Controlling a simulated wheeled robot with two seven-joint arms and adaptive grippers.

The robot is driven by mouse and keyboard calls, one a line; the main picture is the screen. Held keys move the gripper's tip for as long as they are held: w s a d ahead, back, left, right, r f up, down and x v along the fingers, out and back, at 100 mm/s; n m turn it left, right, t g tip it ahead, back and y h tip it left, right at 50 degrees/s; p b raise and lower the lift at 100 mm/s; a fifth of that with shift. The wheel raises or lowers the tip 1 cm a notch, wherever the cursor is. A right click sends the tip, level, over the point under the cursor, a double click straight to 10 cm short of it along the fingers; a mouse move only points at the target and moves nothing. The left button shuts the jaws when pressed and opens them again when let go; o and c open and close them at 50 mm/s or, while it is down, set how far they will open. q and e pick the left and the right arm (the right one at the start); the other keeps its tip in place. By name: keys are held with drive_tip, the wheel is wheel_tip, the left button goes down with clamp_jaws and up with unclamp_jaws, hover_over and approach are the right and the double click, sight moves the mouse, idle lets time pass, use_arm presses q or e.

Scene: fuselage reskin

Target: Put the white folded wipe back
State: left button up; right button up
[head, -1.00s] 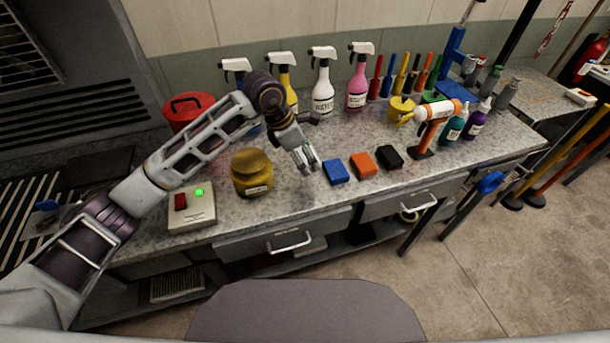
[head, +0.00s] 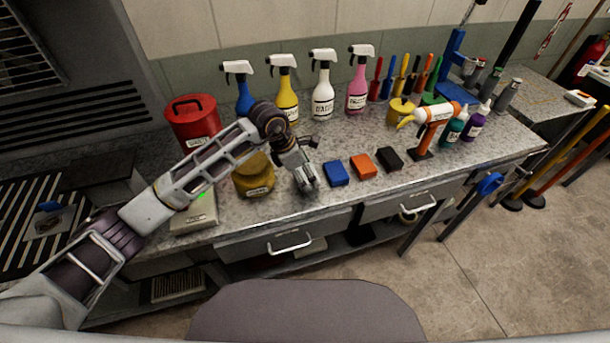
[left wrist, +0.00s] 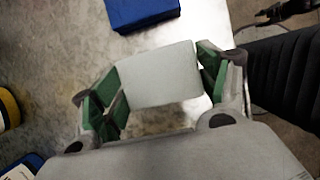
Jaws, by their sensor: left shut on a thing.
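The white folded wipe (left wrist: 160,72) is a pale flat block between the green-padded fingers of my left gripper (left wrist: 158,80) in the left wrist view. The gripper is shut on it. In the head view my left gripper (head: 307,181) points down, low over the grey bench top near its front edge, just left of the blue block. The wipe is mostly hidden by the fingers there, and I cannot tell whether it touches the bench. My right gripper is not in view.
Blue (head: 336,173), orange (head: 363,166) and black (head: 390,159) blocks lie in a row to the right. A yellow-brown jar (head: 253,177) stands close on the left, partly behind my arm. Spray bottles (head: 322,98) and a red can (head: 193,124) stand behind.

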use_arm(q)
drive_tip(key=shift+f, duration=0.85)
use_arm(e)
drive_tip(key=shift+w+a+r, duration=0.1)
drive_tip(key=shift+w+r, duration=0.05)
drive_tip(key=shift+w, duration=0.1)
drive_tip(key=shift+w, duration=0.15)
use_arm(q)
drive_tip(key=shift+f, duration=0.1)
drive_tip(key=o, duration=0.9)
